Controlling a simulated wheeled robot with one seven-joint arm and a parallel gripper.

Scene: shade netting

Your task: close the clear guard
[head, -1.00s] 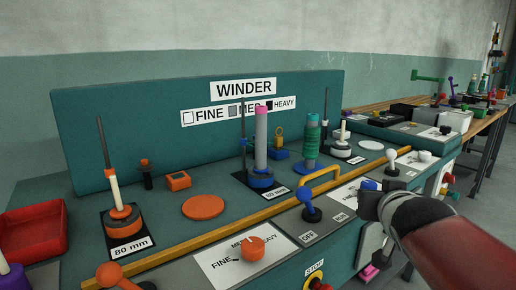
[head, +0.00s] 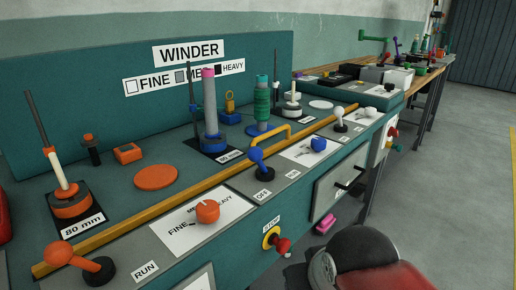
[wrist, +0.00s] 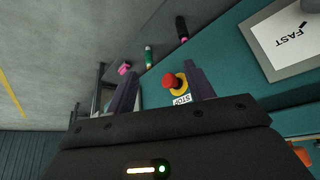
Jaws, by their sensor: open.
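No clear pane of the guard can be made out in the head view. A long yellow bar (head: 150,208) with a raised yellow handle (head: 272,133) runs along the front of the winder; I cannot tell whether it belongs to the guard. In the wrist view my gripper (wrist: 163,74) is open, its two dark fingers apart with nothing held between them. A red stop button (wrist: 171,81) on a yellow base shows beyond the fingers. In the head view my arm is low at the bottom right, below and in front of the winder, and the fingertips are hidden.
The stop button (head: 282,246) sticks out of the front face. An orange knob (head: 207,211), an orange lever (head: 75,258) and a blue lever (head: 258,160) rise from the front panel. Spindles stand behind the yellow bar. The floor at right is clear.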

